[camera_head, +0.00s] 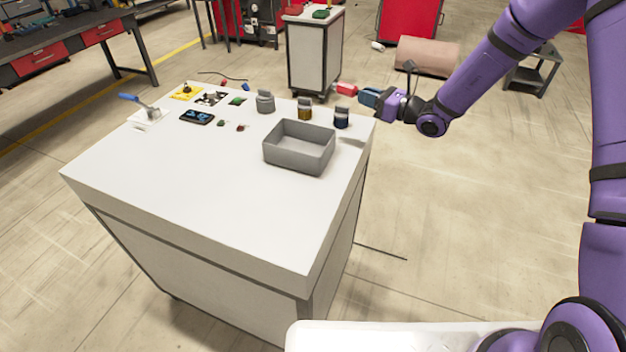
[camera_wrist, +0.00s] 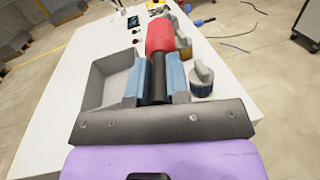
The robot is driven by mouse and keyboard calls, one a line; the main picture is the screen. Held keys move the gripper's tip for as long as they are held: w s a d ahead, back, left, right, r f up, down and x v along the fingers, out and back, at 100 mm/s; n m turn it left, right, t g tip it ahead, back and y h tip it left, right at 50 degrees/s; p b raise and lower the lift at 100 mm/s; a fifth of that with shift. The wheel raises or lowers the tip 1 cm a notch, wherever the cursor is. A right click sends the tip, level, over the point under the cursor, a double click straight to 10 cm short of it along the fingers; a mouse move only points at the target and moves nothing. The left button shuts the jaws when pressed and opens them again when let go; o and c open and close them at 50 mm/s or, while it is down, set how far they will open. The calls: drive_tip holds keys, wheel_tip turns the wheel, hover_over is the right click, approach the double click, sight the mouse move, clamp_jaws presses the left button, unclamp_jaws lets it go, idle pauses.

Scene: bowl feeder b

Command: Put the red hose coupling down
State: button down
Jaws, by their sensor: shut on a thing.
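The red hose coupling (camera_head: 347,89) is held out level by my gripper (camera_head: 369,97) near the table's far right corner. In the wrist view, the red coupling (camera_wrist: 160,37) points away from me. Its dark stem (camera_wrist: 158,85) lies between the two blue fingers of my gripper (camera_wrist: 157,80), which is shut on it. The coupling appears raised above the white table (camera_head: 180,190). The part of the stem inside the jaws is partly hidden.
A grey open bin (camera_head: 290,158) stands on the table, left of my gripper. Small parts and a blue-handled tool (camera_head: 130,98) lie farther left. The table's front is clear.

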drive_tip(key=s+a+f+n+g, duration=0.1)
drive_tip(key=s+a+f, duration=0.2)
drive_tip(key=s, duration=0.5)
drive_tip(key=s+a+f+n+g+y, duration=0.1)
drive_tip(key=s+a+f+g, duration=0.1)
drive_tip(key=s+a, duration=0.3)
drive_tip(key=shift+s+f+y, duration=0.3)
drive_tip(key=shift+s+f, duration=0.25)
drive_tip(key=shift+s, duration=1.2)
drive_tip(key=shift+f, duration=0.6)
drive_tip(key=c, duration=1.1)
unclamp_jaws()
